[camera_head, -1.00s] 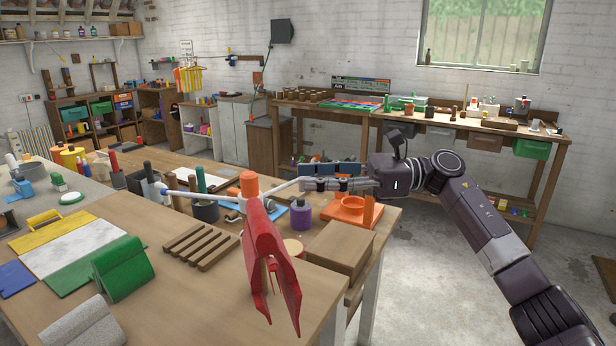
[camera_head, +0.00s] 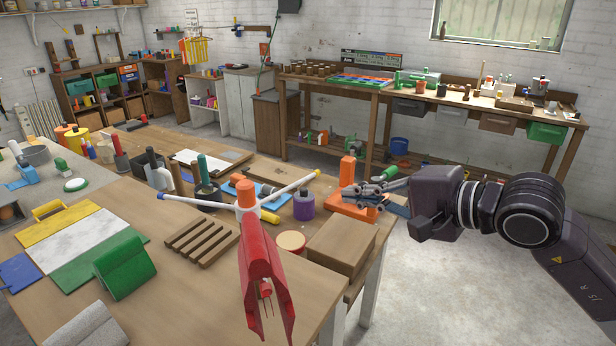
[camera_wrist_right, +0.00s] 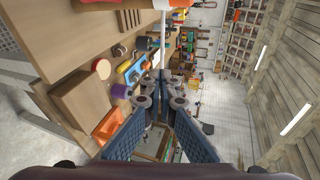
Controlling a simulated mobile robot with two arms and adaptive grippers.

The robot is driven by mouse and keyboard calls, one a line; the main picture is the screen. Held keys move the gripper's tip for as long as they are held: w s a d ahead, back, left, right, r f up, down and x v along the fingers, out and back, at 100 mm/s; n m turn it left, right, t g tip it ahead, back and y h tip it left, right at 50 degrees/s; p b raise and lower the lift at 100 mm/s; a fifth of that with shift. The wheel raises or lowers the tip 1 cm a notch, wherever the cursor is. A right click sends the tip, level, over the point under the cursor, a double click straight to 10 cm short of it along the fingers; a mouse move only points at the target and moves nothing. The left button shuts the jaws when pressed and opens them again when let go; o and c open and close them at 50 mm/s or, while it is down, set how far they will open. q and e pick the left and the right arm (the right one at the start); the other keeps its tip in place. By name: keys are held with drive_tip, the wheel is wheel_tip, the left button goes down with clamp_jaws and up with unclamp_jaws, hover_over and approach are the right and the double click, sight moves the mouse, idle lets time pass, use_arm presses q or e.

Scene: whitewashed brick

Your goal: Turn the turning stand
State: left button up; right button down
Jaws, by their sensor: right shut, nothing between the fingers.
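The turning stand has an orange hub (camera_head: 246,193) on the wooden workbench. A white arm with a blue tip reaches left from it, and a white arm with a yellowish tip reaches back right. A red folded piece (camera_head: 262,265) hangs at its front and hides the lower part. My right gripper (camera_head: 354,191) is shut and empty, right of the back-right arm's tip and apart from it, by an orange block. Its fingers also show in the wrist view (camera_wrist_right: 160,88). My left gripper is in neither view.
A wooden box (camera_head: 341,246), a slatted wooden rack (camera_head: 201,240) and a purple jar (camera_head: 304,205) stand near the stand. A green folded piece (camera_head: 124,268) lies front left. A second bench (camera_head: 380,88) stands against the back wall. Floor at right is clear.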

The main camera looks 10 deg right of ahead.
drive_tip(key=p, duration=0.7)
approach(292, 188)
drive_tip(key=x, duration=0.6)
drive_tip(key=shift+r, duration=0.15)
drive_tip(key=shift+w+a+f, duration=0.25)
drive_tip(key=shift+w+f, duration=0.1)
drive_tip(key=shift+w, duration=0.05)
